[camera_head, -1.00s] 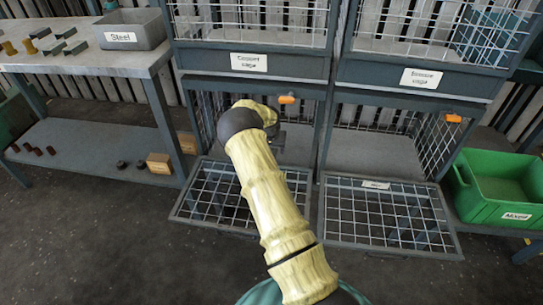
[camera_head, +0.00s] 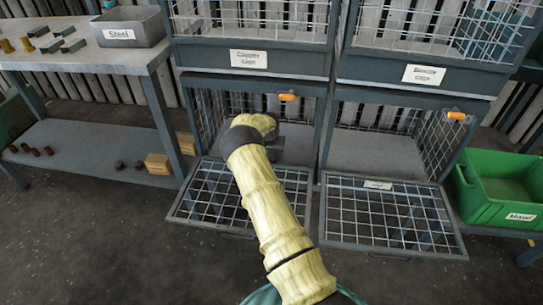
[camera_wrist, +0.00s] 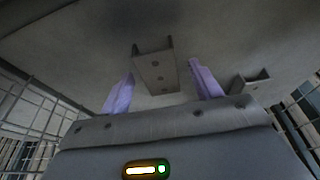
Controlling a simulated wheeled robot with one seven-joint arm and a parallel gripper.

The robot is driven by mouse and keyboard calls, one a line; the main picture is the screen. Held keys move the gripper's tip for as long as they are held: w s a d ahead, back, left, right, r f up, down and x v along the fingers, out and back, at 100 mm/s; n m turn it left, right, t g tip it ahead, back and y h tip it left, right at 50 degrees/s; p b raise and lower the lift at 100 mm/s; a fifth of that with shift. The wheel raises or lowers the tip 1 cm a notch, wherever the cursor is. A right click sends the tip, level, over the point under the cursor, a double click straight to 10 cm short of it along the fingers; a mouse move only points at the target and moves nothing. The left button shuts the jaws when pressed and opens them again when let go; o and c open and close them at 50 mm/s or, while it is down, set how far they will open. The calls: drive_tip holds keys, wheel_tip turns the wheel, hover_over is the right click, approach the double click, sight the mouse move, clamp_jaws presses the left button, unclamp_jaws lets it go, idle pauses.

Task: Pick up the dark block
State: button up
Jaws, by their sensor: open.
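A dark grey channel-shaped block (camera_wrist: 155,72) with small holes along its face lies on the grey surface in the wrist view, between and just beyond my fingertips. A second similar dark piece (camera_wrist: 250,80) lies to the right, outside the right finger. My gripper (camera_wrist: 161,69) has its two purple fingers spread, one on each side of the first block, with no clear contact visible. In the head view my gripper is inside the lower left wire cage (camera_head: 205,112), mostly hidden behind my arm, and the block cannot be made out there.
The cage's mesh door (camera_head: 205,205) is folded down in front, under my arm. Mesh walls stand at both sides. The lower right cage (camera_head: 375,155) looks empty. A green bin (camera_head: 483,205) stands at right. A workbench (camera_head: 85,60) at left holds a Steel bin (camera_head: 128,28).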

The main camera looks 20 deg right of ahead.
drive_tip(key=c, duration=1.2)
drive_tip(key=shift+r, duration=0.1)
drive_tip(key=shift+w+a+r, duration=0.15)
drive_tip(key=shift+a+r, duration=0.05)
drive_tip(key=w+a+r, duration=0.2)
drive_tip(key=a, duration=0.1)
drive_tip(key=w+a+r+p, duration=0.1)
drive_tip(key=w+a+r, duration=0.2)
drive_tip(key=a, duration=0.1)
drive_tip(key=w+a+r+p, duration=0.1)
drive_tip(key=w+a+r, duration=0.1)
drive_tip(key=a, duration=0.2)
drive_tip(key=shift+w+a+r, duration=0.15)
drive_tip(key=shift+w+r, duration=0.1)
drive_tip(key=shift+w, duration=0.05)
